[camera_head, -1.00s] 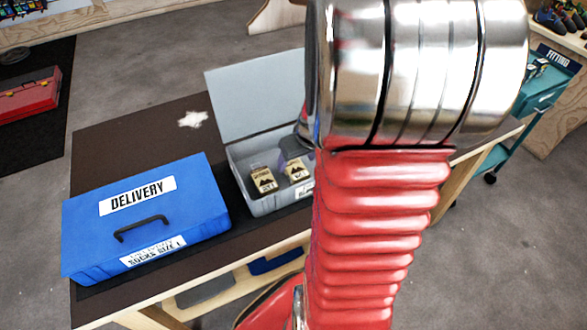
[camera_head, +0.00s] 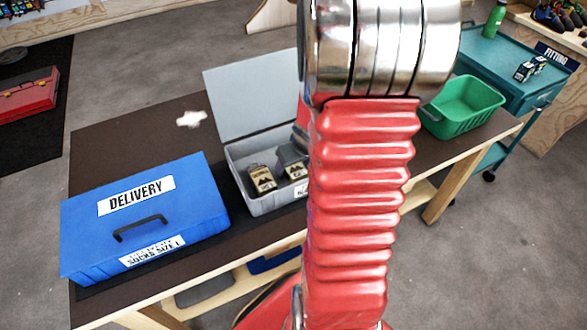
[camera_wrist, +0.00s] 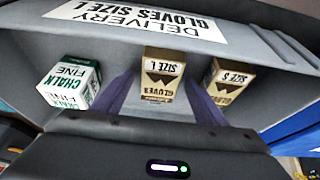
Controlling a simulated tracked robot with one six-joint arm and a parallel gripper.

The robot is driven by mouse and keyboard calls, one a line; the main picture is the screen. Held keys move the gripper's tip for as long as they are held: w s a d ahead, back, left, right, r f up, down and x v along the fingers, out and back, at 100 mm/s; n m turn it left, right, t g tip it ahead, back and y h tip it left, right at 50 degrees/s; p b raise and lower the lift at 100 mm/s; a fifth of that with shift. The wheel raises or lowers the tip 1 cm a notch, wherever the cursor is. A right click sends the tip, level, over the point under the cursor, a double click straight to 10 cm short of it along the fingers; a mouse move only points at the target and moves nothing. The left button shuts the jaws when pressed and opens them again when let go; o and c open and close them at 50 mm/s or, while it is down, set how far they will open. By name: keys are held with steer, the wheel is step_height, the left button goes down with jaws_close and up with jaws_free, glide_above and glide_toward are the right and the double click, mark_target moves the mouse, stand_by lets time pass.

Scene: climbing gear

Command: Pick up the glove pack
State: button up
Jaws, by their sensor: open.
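The glove pack marked SIZE L (camera_wrist: 160,77), tan with a dark mountain mark, is in the middle of the wrist view, inside the open grey case (camera_head: 270,205). My gripper (camera_wrist: 161,92) is open, its two fingers showing to the left and right of this pack. I cannot tell whether they touch it. A second glove pack, SIZE S (camera_wrist: 229,82), is to the right, outside the fingers. In the head view, my gripper (camera_head: 291,155) is partly hidden by my arm and reaches into the case over the packs (camera_head: 262,179).
A white and green chalk box (camera_wrist: 70,84) sits left in the case. The case label (camera_wrist: 140,22) reads DELIVERY GLOVES SIZE L. A closed blue case (camera_head: 145,215) stands beside it on the dark table (camera_head: 105,150). A green bin (camera_head: 463,106) is at the table's right.

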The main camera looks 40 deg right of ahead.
steer(key=shift+f, duration=0.15)
stand_by(0.8)
steer(key=shift+c, duration=0.6)
steer(key=c, duration=1.1)
